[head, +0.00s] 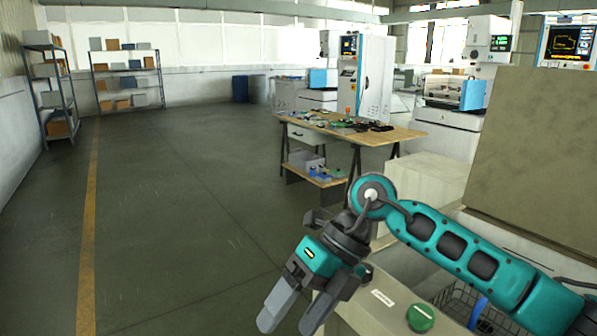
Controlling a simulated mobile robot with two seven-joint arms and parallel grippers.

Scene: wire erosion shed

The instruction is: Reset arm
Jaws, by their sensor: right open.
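My right arm (440,243) comes in from the lower right, teal with dark joints, bent at a raised elbow or wrist joint. My right gripper (290,318) hangs from it near the bottom middle, pointing down and to the left. Its two grey fingers are apart, with nothing seen between them. The gripper is over the floor, just left of a pale cabinet edge. My left gripper and left arm are not in this view.
A wooden workbench (392,136) with small items stands ahead. Right of my gripper are a pale cabinet with a green knob (421,318), a wire basket (462,300) and a large beige panel (540,150). Shelves (127,75) stand far left. The left floor is clear.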

